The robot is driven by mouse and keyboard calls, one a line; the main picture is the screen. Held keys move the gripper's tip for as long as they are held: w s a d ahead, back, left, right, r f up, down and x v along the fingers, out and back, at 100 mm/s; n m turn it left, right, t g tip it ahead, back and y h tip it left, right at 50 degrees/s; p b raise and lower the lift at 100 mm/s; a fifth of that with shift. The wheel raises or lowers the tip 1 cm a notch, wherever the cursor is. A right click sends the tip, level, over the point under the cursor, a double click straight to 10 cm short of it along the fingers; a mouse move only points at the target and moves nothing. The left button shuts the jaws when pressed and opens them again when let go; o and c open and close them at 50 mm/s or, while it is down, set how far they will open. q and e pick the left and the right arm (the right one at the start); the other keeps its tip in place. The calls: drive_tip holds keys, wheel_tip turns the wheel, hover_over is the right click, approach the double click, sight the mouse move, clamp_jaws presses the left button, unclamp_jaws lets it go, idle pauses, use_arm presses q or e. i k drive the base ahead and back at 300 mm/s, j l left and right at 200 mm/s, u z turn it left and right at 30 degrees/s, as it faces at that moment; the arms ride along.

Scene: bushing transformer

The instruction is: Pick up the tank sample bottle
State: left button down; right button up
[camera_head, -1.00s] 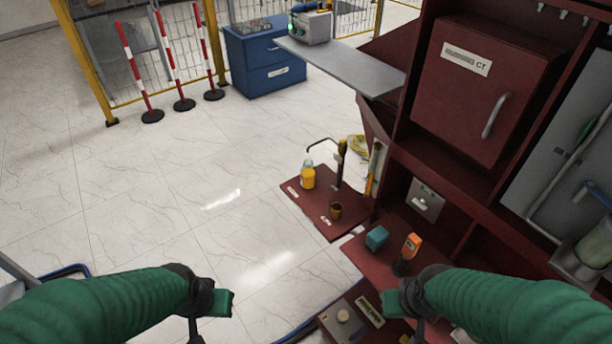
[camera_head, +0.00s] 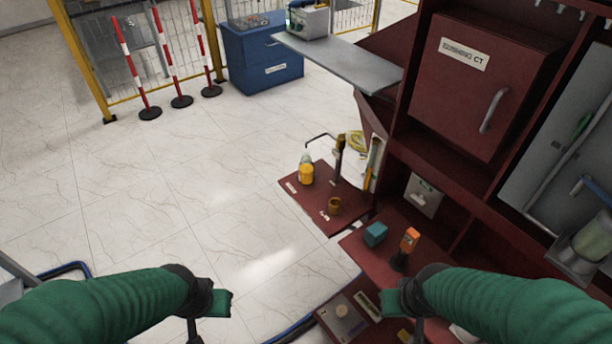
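A small bottle with yellow contents and a pale top, seemingly the tank sample bottle (camera_head: 306,172), stands upright on a low dark red shelf (camera_head: 300,200) near the middle of the view. My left gripper (camera_head: 208,318) is in the lower left, over the floor and well apart from the bottle. My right gripper (camera_head: 402,318) is at the lower right, in front of the lower red shelves. The fingertips of both are largely hidden, and nothing shows held in them.
A dark red cabinet (camera_head: 462,92) fills the right side. A teal block (camera_head: 375,234) and an orange handheld device (camera_head: 409,241) are on a lower shelf. A grey ledge (camera_head: 345,64) juts out above. The tiled floor at left is clear up to striped posts (camera_head: 180,60).

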sight(306, 167)
drive_tip(key=k+z, duration=0.2)
drive_tip(key=z, duration=0.15)
drive_tip(key=k+l+z, duration=0.1)
drive_tip(key=z, duration=0.3)
drive_tip(key=k+l+z, duration=0.15)
drive_tip(key=z, duration=0.2)
drive_tip(key=i+j+z, duration=0.2)
drive_tip(key=j, duration=0.35)
drive_tip(key=i+j+z, duration=0.2)
drive_tip(key=j, duration=0.35)
drive_tip(key=j+z, duration=0.15)
drive_tip(key=j, duration=0.4)
drive_tip(key=i+j+z, duration=0.2)
drive_tip(key=j, duration=0.4)
drive_tip(key=i+j, duration=0.1)
drive_tip(key=j, duration=0.55)
drive_tip(key=i+j, duration=0.1)
drive_tip(key=j, duration=1.25)
drive_tip(key=i+j, duration=0.15)
drive_tip(key=j, duration=0.55)
